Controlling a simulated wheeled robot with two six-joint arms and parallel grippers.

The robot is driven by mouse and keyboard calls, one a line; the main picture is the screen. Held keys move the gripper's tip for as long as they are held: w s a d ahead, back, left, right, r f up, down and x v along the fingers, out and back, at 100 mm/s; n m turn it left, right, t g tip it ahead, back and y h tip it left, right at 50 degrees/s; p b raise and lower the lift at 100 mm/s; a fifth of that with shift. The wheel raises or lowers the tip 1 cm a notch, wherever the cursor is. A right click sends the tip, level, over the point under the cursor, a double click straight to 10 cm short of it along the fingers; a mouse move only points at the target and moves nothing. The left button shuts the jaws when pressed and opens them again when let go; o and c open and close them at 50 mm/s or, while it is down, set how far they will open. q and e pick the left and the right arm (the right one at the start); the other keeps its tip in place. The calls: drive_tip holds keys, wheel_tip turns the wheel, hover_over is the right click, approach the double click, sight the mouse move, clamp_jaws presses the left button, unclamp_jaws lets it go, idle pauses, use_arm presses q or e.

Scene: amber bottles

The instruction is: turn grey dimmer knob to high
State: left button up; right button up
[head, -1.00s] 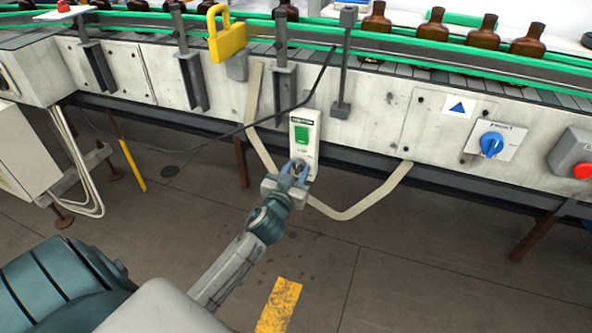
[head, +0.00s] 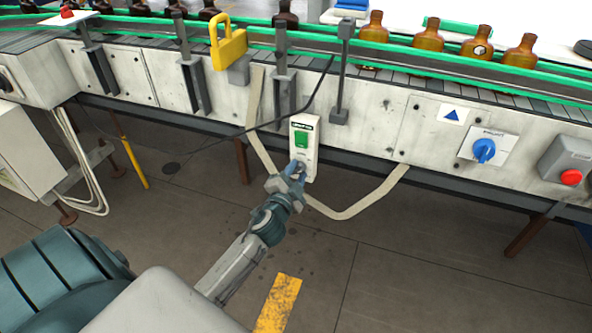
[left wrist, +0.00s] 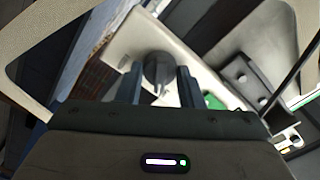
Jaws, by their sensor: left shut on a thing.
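My left gripper (head: 297,170) is at the lower part of this panel and hides the knob in the head view. In the left wrist view, the grey dimmer knob (left wrist: 157,70) shows as a round dark dial between the two fingers of my left gripper (left wrist: 157,84). The gripper is shut on the knob. The knob's setting cannot be read. My right gripper is not in view.
A blue rotary switch (head: 484,150) and a red button (head: 571,177) sit to the right. A yellow padlock (head: 228,42) is above left. A black cable (head: 262,122) crosses left of the panel, and a beige strap (head: 345,214) loops below. Amber bottles (head: 428,36) stand on the conveyor.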

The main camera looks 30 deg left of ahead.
use_arm(q)
drive_tip(key=m+p, duration=0.3)
drive_tip(key=m, duration=0.7)
drive_tip(key=shift+m+p, duration=0.4)
drive_tip(key=shift+f+m+p, duration=0.15)
drive_tip(key=shift+m+p, duration=0.2)
drive_tip(key=shift+m, duration=0.85)
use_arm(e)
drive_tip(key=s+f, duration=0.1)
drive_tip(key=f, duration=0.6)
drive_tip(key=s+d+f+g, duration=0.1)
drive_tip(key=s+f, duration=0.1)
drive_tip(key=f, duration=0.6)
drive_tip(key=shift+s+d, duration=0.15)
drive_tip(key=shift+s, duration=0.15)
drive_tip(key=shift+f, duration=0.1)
use_arm(q)
drive_tip(key=o, duration=1)
drive_tip(key=shift+c, duration=0.2)
drive_tip(key=shift+s, duration=0.1)
drive_tip(key=b+v, duration=0.2)
drive_tip(key=v, duration=0.8)
drive_tip(key=shift+s+d, duration=0.2)
drive_tip(key=shift+s, duration=0.1)
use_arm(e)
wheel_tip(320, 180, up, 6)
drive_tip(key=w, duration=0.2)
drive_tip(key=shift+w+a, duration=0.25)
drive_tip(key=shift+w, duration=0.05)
